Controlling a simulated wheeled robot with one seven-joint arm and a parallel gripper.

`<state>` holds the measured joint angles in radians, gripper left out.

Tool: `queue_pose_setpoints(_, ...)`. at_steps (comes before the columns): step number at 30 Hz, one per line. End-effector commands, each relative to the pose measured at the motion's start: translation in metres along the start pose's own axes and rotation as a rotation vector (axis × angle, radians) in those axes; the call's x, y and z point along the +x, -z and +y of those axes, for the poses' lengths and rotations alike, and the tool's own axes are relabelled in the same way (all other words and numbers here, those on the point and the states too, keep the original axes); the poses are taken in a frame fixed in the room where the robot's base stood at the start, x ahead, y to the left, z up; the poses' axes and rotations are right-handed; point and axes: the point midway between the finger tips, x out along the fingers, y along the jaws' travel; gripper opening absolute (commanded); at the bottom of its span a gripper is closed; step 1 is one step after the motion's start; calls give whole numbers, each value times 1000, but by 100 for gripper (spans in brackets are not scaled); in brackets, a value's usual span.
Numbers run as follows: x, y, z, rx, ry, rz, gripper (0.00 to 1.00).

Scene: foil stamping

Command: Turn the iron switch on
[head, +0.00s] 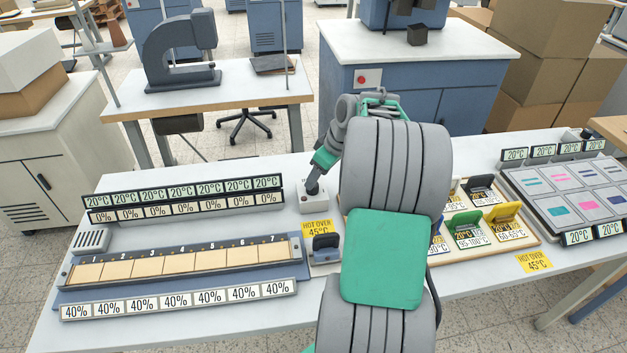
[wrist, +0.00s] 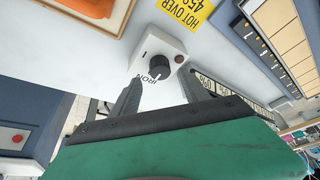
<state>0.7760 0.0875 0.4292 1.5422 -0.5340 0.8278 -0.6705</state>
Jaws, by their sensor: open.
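The iron switch is a small white box (wrist: 146,43) with a round black knob (wrist: 160,67), a dark red lamp and the label IRON. It lies ahead of my fingertips in the wrist view. The knob's white mark points toward the IRON label; the lamp looks unlit. My gripper (wrist: 160,86) is open, with one finger to each side of the knob's line. Whether the fingers touch the knob I cannot tell. In the head view, my gripper (head: 317,174) points down over the white switch box (head: 314,204), partly covering the knob.
A yellow HOT OVER 45°C label (head: 317,229) and a small dark-handled block (head: 325,248) sit in front of the switch. A numbered strip tray (head: 180,262) lies left.

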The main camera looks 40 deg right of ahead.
Motion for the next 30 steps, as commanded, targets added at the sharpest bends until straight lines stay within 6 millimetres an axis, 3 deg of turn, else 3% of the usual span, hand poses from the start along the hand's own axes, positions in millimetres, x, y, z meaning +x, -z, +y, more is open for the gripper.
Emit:
queue_pose_setpoints(6,34,1,-1,0,2,-2,54)
queue_pose_setpoints(15,39,1,-1,1,-1,-1,54)
queue_pose_setpoints(30,38,0,-1,2,-2,-1,13)
